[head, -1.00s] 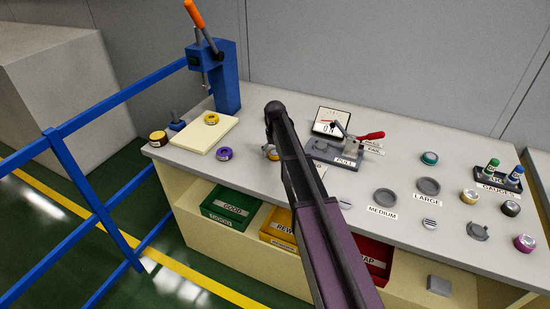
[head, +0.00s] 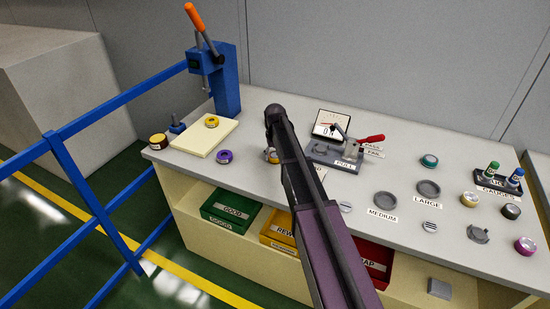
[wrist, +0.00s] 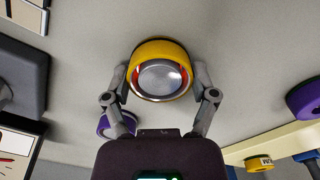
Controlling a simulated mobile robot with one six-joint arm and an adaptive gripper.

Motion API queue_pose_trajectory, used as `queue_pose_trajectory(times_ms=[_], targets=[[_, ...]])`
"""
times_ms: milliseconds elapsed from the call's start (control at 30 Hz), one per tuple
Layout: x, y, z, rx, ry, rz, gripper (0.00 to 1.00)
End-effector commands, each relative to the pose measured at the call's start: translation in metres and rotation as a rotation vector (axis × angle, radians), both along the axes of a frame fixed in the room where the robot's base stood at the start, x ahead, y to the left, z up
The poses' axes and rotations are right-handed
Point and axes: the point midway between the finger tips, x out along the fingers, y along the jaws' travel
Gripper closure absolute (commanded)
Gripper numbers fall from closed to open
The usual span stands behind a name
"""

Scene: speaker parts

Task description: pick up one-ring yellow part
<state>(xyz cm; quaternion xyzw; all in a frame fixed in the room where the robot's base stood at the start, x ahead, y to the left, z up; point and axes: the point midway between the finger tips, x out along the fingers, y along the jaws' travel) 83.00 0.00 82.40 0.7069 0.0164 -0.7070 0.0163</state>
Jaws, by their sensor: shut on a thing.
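A round yellow part (wrist: 160,56) with a silver domed centre and orange-red inside its rim sits between the fingers of my gripper (wrist: 162,76) in the wrist view. The fingers are shut on its sides. In the head view the yellow part (head: 270,156) shows only in part beside my arm, at the bench top; my gripper is hidden there. I cannot tell whether it is clear of the surface.
A purple part (head: 224,157) lies left of the held one. A blue press (head: 226,85) stands at the back left. A gauge (head: 331,124) and a red-handled clamp fixture (head: 345,155) stand close on the right. Green, yellow and red bins sit below the bench top.

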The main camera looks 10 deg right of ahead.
Motion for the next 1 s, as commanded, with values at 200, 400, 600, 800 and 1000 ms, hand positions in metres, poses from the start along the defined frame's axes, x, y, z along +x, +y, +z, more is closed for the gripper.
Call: queue_pose_trajectory(times_ms=[200, 400, 600, 800, 1000], targets=[[0.0, 0.0, 0.002, 0.0, -0.001, 0.0, 0.86], [0.0, 0.0, 0.01, 0.0, -0.001, 0.0, 0.86], [0.0, 0.0, 0.025, 0.0, 0.0, -0.001, 0.86], [0.0, -0.001, 0.046, 0.0, 0.0, -0.001, 0.86], [0.0, -0.001, 0.068, 0.0, 0.0, -0.001, 0.86]])
